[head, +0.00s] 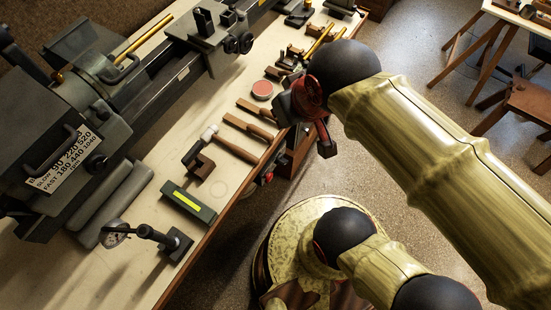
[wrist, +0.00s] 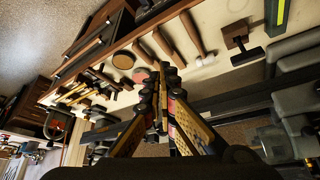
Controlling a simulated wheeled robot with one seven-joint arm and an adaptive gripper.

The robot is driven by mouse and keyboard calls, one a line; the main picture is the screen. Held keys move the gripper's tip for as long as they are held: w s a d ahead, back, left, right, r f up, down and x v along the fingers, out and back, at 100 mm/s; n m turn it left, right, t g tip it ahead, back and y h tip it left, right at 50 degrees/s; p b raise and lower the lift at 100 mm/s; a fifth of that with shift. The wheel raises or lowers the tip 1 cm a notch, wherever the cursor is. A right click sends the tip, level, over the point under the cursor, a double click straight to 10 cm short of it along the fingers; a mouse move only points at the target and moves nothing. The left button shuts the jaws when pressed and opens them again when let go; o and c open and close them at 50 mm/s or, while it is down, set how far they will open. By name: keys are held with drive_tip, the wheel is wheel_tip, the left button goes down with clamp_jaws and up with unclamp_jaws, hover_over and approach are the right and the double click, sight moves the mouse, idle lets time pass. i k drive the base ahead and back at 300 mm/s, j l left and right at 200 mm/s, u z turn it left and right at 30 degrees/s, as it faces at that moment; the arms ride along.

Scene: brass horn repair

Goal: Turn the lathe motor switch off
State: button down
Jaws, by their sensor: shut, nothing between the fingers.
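The lathe (head: 120,85), dark grey with a speed plate, runs along the back of the bench at the left in the head view. A small red knob (head: 268,177) on a dark box sits at the bench's front edge; it may be the motor switch, but its position is too small to read. My gripper (wrist: 161,85) is shut and empty in the wrist view, its fingertips meeting in front of the bench tools. In the head view its dark end (head: 326,147) hangs by the bench's front edge, up and right of the red knob, apart from it.

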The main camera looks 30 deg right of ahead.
sight(284, 161)
drive_tip(key=k+j+z, duration=0.1)
drive_tip(key=j+z, duration=0.3)
drive_tip(key=k+j+z, duration=0.15)
drive_tip(key=z, duration=0.25)
